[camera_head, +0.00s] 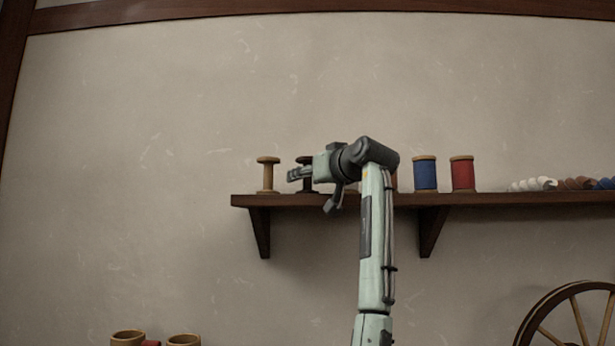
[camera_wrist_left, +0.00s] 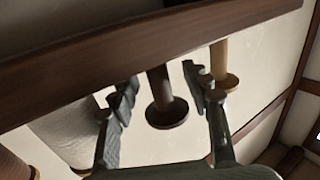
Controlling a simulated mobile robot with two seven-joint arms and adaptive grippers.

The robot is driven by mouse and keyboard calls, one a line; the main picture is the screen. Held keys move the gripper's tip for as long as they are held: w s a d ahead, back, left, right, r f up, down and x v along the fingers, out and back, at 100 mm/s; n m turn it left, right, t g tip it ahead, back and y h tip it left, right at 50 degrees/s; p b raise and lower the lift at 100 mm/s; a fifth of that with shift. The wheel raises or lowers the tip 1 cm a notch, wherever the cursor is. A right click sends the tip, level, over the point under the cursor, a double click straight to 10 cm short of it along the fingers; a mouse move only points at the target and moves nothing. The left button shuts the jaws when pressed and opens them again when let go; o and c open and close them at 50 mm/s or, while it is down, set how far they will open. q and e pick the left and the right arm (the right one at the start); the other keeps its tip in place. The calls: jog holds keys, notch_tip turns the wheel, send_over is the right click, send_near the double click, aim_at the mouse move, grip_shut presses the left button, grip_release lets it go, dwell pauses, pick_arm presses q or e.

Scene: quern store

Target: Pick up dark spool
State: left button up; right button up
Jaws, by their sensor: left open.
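The dark spool (camera_head: 306,160) stands upright on the wall shelf (camera_head: 480,199), near its left end. My left gripper (camera_head: 312,188) is at the shelf and hides part of the spool's middle in the head view. In the left wrist view, the dark spool (camera_wrist_left: 167,113) shows between the two open fingers, with a gap on each side. Whether it lies fully within the jaws in depth, I cannot tell. My right gripper is not in view.
A light wooden spool (camera_head: 268,174) stands close left of the dark one. A blue spool (camera_head: 425,174) and a red spool (camera_head: 462,174) stand to the right, past my forearm. A spoked wheel (camera_head: 577,318) is below.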

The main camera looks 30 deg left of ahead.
aim_at(308, 159)
pick_arm(q)
jog(key=shift+c, duration=0.4)
jog(key=c, duration=0.9)
jog(key=shift+r, duration=0.6)
notch_tip(308, 159, up, 3)
jog(key=shift+f, duration=0.1)
jog(key=s+a+r+b, duration=0.2)
jog(key=s+r, duration=0.5)
jog(key=s, duration=0.4)
jog(key=shift+s+a, duration=0.25)
jog(key=shift+a, duration=0.05)
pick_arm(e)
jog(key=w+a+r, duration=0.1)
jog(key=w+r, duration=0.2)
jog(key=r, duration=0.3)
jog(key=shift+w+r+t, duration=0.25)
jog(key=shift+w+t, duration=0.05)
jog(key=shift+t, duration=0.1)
